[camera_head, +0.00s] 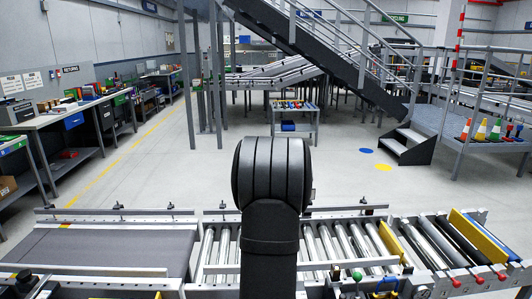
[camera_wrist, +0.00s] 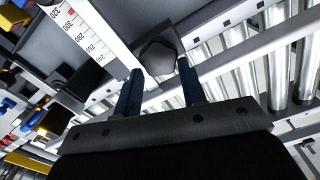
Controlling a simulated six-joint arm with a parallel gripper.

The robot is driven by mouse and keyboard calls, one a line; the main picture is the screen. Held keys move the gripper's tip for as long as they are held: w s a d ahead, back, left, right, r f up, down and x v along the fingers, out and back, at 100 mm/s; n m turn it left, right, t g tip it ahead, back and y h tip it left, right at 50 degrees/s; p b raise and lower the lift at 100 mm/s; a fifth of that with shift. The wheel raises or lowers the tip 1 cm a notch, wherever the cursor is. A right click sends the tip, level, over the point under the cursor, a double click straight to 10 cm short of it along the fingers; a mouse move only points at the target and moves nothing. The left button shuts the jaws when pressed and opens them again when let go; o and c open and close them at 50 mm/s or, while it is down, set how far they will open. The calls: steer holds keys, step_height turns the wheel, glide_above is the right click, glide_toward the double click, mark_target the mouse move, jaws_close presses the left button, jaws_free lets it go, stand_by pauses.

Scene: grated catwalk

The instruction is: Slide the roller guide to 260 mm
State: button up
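The roller guide shows as a pale bar (camera_head: 345,264) across the metal rollers in the head view, partly hidden by my arm. A white scale (camera_wrist: 84,36) with red marks and numbers around 260 to 320 lies left of the knob. The pointer's reading is unclear.
Rollers (camera_wrist: 277,62) fill the right of the wrist view. In the head view a dark belt (camera_head: 105,250) lies left of the rollers, and yellow bars (camera_head: 478,235) stand at the right. Small knobs and clamps line the conveyor's front edge.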

steer(key=shift+s+f, duration=0.1)
steer(key=shift+f, duration=0.15)
steer(key=shift+c, duration=1.4)
steer(key=shift+d, duration=0.25)
steer(key=d+m, duration=0.1)
steer(key=d, duration=0.1)
steer(key=w+d+m+t, duration=0.1)
steer(key=d, duration=0.1)
steer(key=w+d+m, duration=0.1)
steer(key=d, duration=0.2)
steer(key=shift+d+r+t, duration=0.1)
steer(key=shift+r+t, duration=0.15)
steer(key=shift+t, duration=0.05)
jaws_close()
steer(key=m+t+h, duration=0.4)
steer(key=m+h, duration=0.1)
steer(key=m, duration=0.5)
glide_toward(388, 264)
steer(key=x, duration=0.6)
steer(key=shift+s+f, duration=0.3)
steer(key=shift+s, duration=0.1)
